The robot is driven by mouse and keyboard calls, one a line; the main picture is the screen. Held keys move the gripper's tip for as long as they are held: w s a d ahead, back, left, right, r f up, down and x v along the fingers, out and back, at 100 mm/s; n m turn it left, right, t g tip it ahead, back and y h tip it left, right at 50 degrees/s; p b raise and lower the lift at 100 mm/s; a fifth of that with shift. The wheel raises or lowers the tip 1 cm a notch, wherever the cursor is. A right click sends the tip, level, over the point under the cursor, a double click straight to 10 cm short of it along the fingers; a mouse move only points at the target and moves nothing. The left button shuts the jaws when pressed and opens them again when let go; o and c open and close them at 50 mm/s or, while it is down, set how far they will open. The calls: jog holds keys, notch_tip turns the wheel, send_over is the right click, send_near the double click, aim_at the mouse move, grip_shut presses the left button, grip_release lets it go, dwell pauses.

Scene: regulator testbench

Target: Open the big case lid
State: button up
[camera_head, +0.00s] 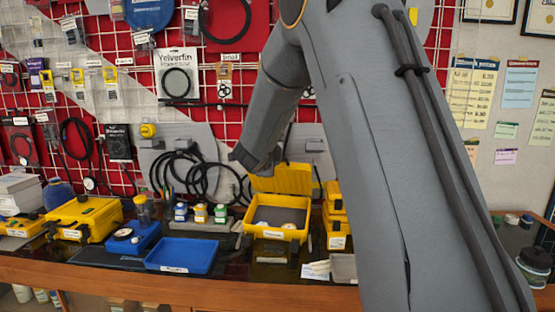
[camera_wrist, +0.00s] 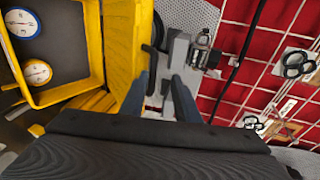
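A yellow case (camera_head: 275,232) stands on the bench at the centre of the head view. Its yellow lid (camera_head: 281,178) is raised and stands roughly upright at the back. In the wrist view the open case (camera_wrist: 68,92) is at the left, with two round gauges inside, and the raised lid (camera_wrist: 126,40) is right of it. My gripper (camera_wrist: 166,92) is open, its two fingers apart beside the lid. I see nothing held between them; whether a finger touches the lid I cannot tell. In the head view my arm hides part of the gripper.
Another yellow case (camera_head: 90,218), shut, sits at the left. A blue tray (camera_head: 182,256) lies left of the open case, small yellow boxes (camera_head: 336,222) right of it. Behind is a red pegboard wall with hanging cables and tools (camera_head: 176,75). Small jars (camera_head: 200,212) stand between the cases.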

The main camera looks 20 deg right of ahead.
jog(key=v, duration=0.3)
jog(key=shift+s+a+r+b, duration=0.1)
jog(key=shift+s+a+b, duration=0.2)
jog(key=shift+b, duration=0.1)
jog(key=shift+d, duration=0.1)
